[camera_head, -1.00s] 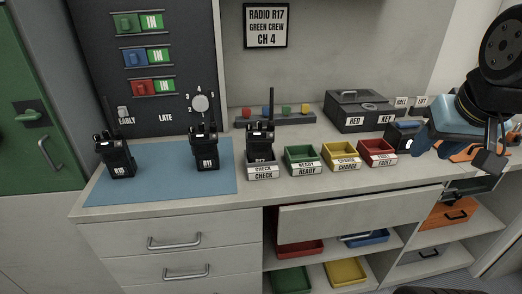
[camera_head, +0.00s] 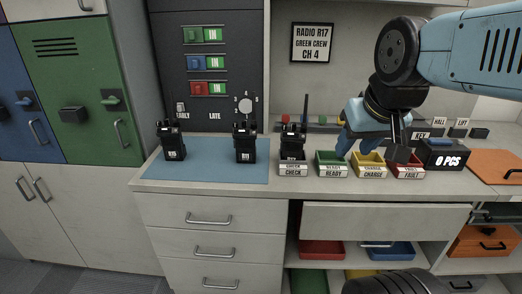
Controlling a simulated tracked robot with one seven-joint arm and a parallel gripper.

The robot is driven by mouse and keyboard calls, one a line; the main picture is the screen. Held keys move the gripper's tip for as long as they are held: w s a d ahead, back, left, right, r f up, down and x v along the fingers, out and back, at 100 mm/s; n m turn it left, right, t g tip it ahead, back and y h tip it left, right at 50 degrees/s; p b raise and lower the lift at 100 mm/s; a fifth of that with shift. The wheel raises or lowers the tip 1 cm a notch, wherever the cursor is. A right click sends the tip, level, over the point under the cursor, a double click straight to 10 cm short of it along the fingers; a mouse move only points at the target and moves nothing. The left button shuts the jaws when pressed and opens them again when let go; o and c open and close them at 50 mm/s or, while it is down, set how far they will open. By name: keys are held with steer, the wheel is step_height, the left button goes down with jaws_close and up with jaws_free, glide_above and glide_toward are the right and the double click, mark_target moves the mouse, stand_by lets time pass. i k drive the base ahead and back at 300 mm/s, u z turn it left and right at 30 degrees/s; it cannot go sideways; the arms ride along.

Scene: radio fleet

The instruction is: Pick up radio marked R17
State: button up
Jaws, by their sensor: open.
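Three black radios with antennas show in the head view. One radio (camera_head: 172,143) stands at the left of a blue mat, and another radio (camera_head: 245,144) stands near the mat's right end. A third radio (camera_head: 292,141) stands in the white CHECK tray (camera_head: 293,171), its lower part hidden by the tray front. The radio labels are too small to read surely, so I cannot tell which is R17. My gripper (camera_head: 370,140) is open and empty, right of the radios, over or behind the yellow and red trays.
Green READY (camera_head: 331,171), yellow CHARGE (camera_head: 369,172) and red FAULT (camera_head: 408,172) trays line the counter. A black 0 PCS box (camera_head: 446,155) stands right of them. A sign (camera_head: 312,43) reads RADIO R17, GREEN CREW, CH 4. The blue mat (camera_head: 207,172) has room between its radios.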

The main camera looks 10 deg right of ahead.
mark_target(293, 142)
steer(key=z, duration=0.1)
steer(key=i, duration=0.15)
steer(key=u, duration=1.9)
steer(key=k, duration=1.75)
steer(key=z, duration=0.9)
steer(key=i, duration=1)
steer(key=z, duration=0.05)
